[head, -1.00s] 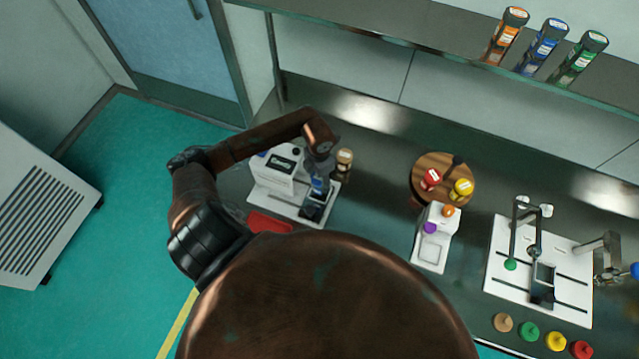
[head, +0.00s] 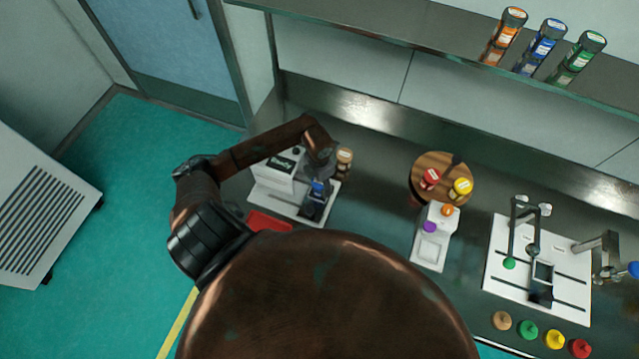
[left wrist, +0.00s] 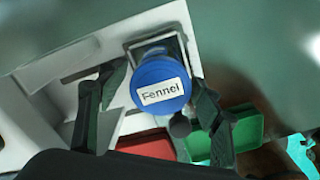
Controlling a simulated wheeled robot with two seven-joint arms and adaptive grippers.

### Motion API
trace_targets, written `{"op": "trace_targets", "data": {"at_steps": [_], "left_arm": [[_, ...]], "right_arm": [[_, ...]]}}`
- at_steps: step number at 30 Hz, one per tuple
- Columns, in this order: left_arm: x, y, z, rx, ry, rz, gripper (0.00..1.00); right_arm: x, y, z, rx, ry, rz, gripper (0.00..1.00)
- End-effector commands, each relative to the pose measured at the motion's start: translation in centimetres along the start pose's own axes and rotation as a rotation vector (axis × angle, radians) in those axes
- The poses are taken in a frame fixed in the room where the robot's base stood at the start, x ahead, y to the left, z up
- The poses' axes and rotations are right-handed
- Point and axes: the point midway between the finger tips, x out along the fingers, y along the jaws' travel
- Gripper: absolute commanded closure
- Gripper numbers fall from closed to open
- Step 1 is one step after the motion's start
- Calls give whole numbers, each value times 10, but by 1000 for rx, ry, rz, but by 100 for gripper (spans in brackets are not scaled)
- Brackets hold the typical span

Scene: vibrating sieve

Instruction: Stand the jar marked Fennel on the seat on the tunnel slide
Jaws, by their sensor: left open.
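The jar marked Fennel (left wrist: 162,82) has a blue lid with a white label and faces the left wrist camera. In the head view its blue lid (head: 318,187) shows over the dark seat (head: 314,209) of the white slide unit (head: 267,199) at the left of the bench. The jar looks upright in the square seat frame, though its base is hidden. My left gripper (left wrist: 152,90) is open, with one finger on either side of the jar and gaps showing beside the lid. My right gripper is out of view.
A brown-capped jar (head: 344,157) stands just behind the slide unit. A red tray (head: 268,222) lies in front of it. A round wooden board (head: 428,164) with red and yellow jars and a white scale-like unit (head: 430,246) stand right of it, with bare bench between.

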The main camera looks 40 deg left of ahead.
Motion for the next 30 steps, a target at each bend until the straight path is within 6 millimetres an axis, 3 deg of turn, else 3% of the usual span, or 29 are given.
{"op": "trace_targets", "data": {"at_steps": [8,21,30], "left_arm": [[-7,0,1,0,-2,0,41],[-90,1,1,2,-3,2,41],[-122,0,0,0,0,1,41]], "right_arm": [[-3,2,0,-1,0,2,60],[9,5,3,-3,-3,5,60],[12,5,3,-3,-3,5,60]]}}
